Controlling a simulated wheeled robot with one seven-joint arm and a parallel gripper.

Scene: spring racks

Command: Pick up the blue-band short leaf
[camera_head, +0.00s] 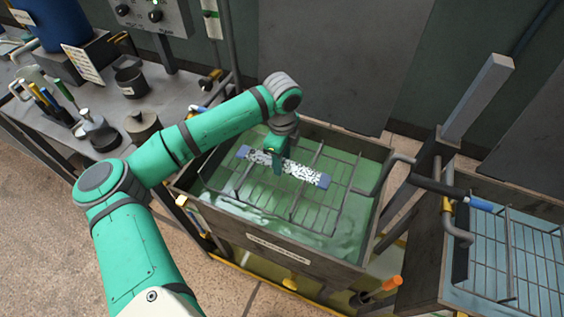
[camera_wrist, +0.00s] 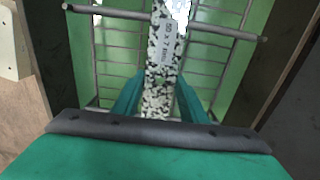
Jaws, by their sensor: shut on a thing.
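The short leaf (camera_head: 305,174) is a flat strip speckled black and white, with a blue band at each end. My gripper (camera_head: 278,163) is shut on it near its middle, above the wire rack (camera_head: 338,186) in the green tank. In the wrist view the leaf (camera_wrist: 161,65) runs up the picture between my two teal fingers (camera_wrist: 160,100) and carries a small printed label. Its blue ends do not show there. I cannot tell whether the leaf touches the rack below it.
The tank (camera_head: 365,146) holds green liquid and has raised walls around the rack. A second tank with blue liquid and a wire rack (camera_head: 515,262) stands at the right. A grey post (camera_head: 478,97) rises between them. A cluttered bench (camera_head: 185,92) stands at the left.

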